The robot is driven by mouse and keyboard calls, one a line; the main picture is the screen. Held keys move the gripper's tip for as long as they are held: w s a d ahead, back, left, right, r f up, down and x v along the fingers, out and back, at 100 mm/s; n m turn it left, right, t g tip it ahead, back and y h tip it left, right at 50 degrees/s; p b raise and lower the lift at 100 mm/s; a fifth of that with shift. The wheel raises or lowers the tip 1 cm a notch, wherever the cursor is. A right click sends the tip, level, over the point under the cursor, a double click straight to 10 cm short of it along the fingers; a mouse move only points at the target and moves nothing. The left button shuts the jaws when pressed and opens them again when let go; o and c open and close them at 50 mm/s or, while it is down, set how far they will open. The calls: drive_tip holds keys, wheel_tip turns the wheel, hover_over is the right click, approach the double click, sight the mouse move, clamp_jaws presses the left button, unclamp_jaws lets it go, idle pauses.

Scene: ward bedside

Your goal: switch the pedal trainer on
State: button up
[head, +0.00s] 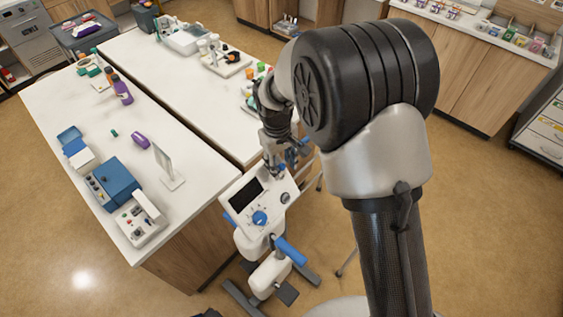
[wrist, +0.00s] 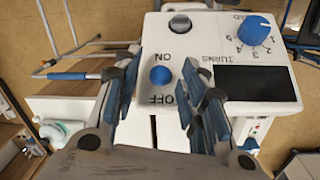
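The pedal trainer's white console (head: 270,221) stands at the end of the tables in the head view, above its pedals. In the wrist view, a switch with a round blue tip (wrist: 160,75) sits on the console between the printed words ON and OFF. I cannot tell which way it is set. My gripper (wrist: 158,84) is open, its blue-padded fingers on either side of the switch, with a visible gap on both sides. In the head view my gripper (head: 272,165) is at the console's far edge and hides the switch.
The console also has a blue load knob (wrist: 253,30), a dark display (wrist: 257,83) and a round grey-green part (wrist: 180,21). White tables (head: 195,185) with bottles and devices stand left and beyond. Open floor (head: 120,285) lies in front.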

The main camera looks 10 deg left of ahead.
clamp_jaws()
idle(0.4)
